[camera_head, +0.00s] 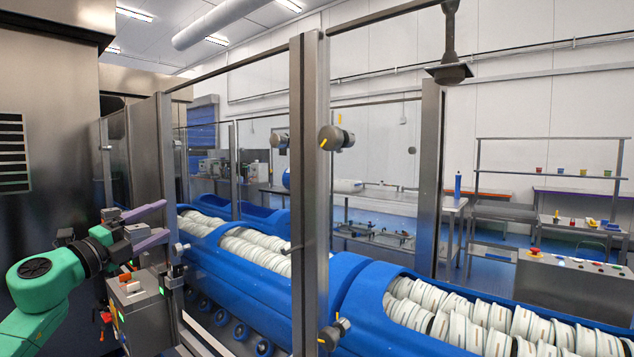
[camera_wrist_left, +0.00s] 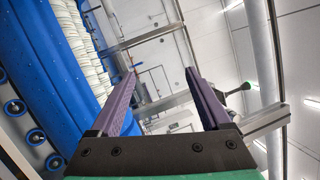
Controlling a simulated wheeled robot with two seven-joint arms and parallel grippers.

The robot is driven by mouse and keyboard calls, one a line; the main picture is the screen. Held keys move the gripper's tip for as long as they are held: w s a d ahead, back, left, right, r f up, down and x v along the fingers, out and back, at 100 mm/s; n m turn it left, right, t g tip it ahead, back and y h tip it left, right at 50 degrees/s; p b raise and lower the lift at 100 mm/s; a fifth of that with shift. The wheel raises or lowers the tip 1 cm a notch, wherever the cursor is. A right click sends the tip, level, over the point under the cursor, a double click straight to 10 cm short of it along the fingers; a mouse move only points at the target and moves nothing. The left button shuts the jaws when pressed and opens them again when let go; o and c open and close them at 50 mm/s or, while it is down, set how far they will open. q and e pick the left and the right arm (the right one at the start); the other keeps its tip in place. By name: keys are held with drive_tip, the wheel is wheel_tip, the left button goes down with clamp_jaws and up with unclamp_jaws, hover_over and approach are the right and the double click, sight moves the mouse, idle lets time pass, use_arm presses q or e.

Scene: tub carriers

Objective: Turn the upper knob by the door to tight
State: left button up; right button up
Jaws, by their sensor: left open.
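The upper knob (camera_head: 335,138) is a grey round knob with a yellow mark, on the steel door post at the middle of the head view. A similar lower knob (camera_head: 334,332) sits near the foot of the same post. My left gripper (camera_head: 165,219) is open and empty, well to the left of the post and lower than the upper knob. Its two purple fingers also show apart in the left wrist view (camera_wrist_left: 160,75), with nothing between them. I cannot make out the upper knob for sure in the wrist view. My right gripper is not in view.
Steel posts (camera_head: 306,200) and clear panels stand along the blue conveyor (camera_head: 365,295), which holds rows of white tubs (camera_head: 455,320). Another post (camera_head: 160,150) stands close behind my left gripper. A dark hanging fixture (camera_head: 449,72) is at the upper right.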

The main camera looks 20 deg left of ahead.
use_arm(q)
drive_tip(key=s+d+r+m+h, duration=0.45)
drive_tip(key=d+r+m, duration=0.25)
drive_tip(key=d+r, duration=0.4)
drive_tip(key=s+d+r+m+g+b, duration=0.1)
drive_tip(key=s+d+r+m, duration=0.1)
drive_tip(key=s+d+m, duration=0.35)
drive_tip(key=s+d+r+m+g, duration=0.2)
drive_tip(key=d, duration=0.7)
drive_tip(key=s+d+r+m+g+b, duration=0.1)
drive_tip(key=s+d+r+m, duration=0.2)
drive_tip(key=d, duration=0.4)
drive_tip(key=p, duration=0.4)
approach(327, 139)
drive_tip(key=shift+m+h, duration=0.25)
drive_tip(key=shift+m, duration=0.1)
drive_tip(key=p+x, duration=0.2)
drive_tip(key=x, duration=0.5)
drive_tip(key=shift+w+d+p, duration=0.15)
drive_tip(key=shift+w+p, duration=0.1)
drive_tip(key=shift+p, duration=0.1)
drive_tip(key=shift+w, duration=0.25)
drive_tip(key=shift+s, duration=0.1)
clamp_jaws()
